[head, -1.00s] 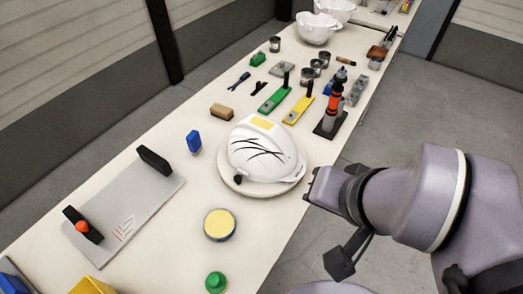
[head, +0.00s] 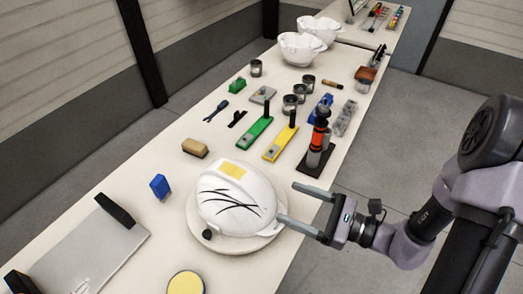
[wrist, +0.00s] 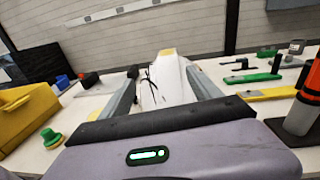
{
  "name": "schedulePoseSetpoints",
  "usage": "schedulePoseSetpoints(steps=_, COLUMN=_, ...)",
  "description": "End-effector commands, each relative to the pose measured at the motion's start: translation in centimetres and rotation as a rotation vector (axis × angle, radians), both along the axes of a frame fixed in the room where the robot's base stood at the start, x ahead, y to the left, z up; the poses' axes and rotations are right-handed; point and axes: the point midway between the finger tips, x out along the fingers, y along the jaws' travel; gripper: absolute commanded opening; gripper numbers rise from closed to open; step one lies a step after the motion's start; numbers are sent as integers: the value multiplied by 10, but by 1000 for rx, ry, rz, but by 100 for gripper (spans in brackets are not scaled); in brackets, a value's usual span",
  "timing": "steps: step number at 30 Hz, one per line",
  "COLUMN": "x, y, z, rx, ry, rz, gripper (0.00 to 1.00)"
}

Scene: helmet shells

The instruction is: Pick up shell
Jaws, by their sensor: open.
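A white helmet shell (head: 238,198) with black curved lines and a yellow patch sits on a round pale stand (head: 213,243) on the long table. My gripper (head: 287,204) is open at the shell's right side in the head view, its two fingers pointing at it. The near finger's tip is close to the shell's lower right edge; I cannot tell if they touch. In the wrist view, the shell (wrist: 170,80) lies ahead between the spread fingers, its lower part hidden by my gripper body. Two more white shells (head: 302,48) stand far down the table.
An orange-and-black tool on a dark base (head: 317,150) stands just beyond my gripper. Green (head: 255,134) and yellow (head: 280,143) strips, a brown block (head: 195,147) and a blue block (head: 159,187) lie around. A yellow bin (wrist: 25,115) shows at left.

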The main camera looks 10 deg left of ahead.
Motion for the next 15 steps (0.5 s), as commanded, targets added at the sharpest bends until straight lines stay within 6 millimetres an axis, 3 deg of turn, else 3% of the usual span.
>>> schedulePoseSetpoints(steps=4, x=14, y=-2, z=-15, rx=47, ry=40, rz=-80, gripper=73)
schedulePoseSetpoints(steps=15, x=48, y=86, z=-14, rx=45, ry=37, rz=-75, gripper=73)
